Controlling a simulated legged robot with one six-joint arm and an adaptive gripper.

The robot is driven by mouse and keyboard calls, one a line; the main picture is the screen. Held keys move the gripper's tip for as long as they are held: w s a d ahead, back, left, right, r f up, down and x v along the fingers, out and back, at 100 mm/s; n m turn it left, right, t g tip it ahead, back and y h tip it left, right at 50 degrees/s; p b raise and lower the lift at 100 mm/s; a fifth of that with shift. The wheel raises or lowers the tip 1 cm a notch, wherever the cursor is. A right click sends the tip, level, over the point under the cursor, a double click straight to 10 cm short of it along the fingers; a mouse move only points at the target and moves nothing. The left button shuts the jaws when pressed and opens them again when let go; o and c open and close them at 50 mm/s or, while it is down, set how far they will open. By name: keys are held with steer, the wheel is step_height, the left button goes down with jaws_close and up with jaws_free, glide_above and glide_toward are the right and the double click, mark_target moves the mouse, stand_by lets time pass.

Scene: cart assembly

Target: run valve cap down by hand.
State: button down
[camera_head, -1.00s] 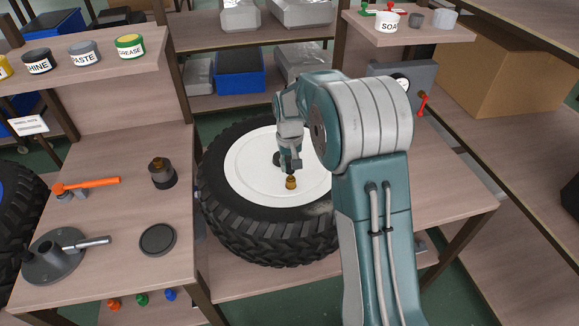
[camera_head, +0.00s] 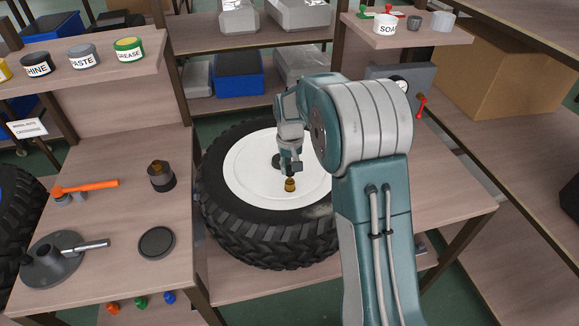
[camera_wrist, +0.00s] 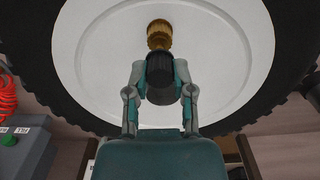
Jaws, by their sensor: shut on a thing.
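A wheel with a black treaded tyre (camera_head: 270,240) and a white disc (camera_head: 245,178) lies flat on the bench. A small brass valve piece (camera_head: 290,185) shows at the disc, just below my gripper (camera_head: 290,166). In the wrist view, my gripper (camera_wrist: 160,74) has its two fingers closed on the sides of a dark round cap (camera_wrist: 160,84). The ribbed brass piece (camera_wrist: 159,36) is directly in line with the cap's far end and seems to meet it. How far the cap sits on the brass cannot be seen.

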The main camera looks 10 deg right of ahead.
steer(key=shift+f, duration=1.25)
